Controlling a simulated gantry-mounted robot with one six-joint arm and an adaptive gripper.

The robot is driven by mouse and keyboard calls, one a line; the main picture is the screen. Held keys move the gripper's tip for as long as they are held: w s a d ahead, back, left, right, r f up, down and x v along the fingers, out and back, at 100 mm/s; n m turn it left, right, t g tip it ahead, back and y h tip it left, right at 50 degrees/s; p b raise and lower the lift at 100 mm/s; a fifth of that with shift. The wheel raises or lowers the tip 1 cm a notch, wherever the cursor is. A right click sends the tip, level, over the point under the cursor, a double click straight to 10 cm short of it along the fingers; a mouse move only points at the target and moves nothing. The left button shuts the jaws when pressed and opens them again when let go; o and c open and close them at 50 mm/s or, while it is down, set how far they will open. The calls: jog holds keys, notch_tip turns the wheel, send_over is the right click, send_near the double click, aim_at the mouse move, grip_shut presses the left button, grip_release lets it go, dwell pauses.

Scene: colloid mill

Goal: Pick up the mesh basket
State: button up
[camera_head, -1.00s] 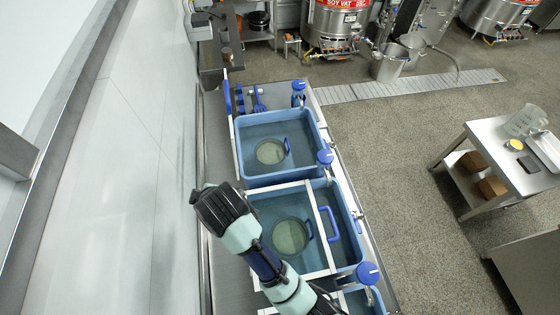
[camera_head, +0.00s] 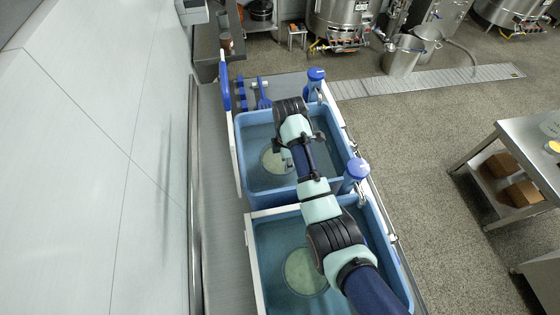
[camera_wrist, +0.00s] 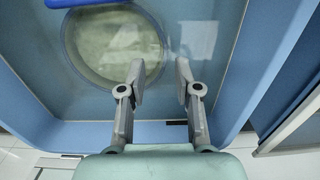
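A round mesh basket (camera_head: 275,161) with a pale greenish inside sits in the far blue tub, partly hidden by my arm in the head view. In the wrist view the basket (camera_wrist: 112,48) shows at the upper left, with a blue handle (camera_wrist: 85,3) at the top edge. My gripper (camera_wrist: 160,82) is open and empty, its two fingers apart. It hangs over the far tub, beside the basket's rim in the picture; the exact height is unclear. A second round basket (camera_head: 304,271) lies in the near tub.
The far tub's blue wall (camera_wrist: 262,70) rises to the right in the wrist view. Blue-headed taps (camera_head: 356,169) stand along the tubs' right side. Blue utensils (camera_head: 263,95) lie beyond the far tub. A steel table (camera_head: 525,150) stands across the floor at right.

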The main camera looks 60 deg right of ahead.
aim_at(286, 174)
jog(key=f, duration=0.4)
jog(key=f+b, duration=0.1)
jog(key=f, duration=0.2)
jog(key=shift+a+f, duration=0.2)
jog(key=shift+f, duration=0.15)
grip_shut()
jog(key=shift+r, duration=0.1)
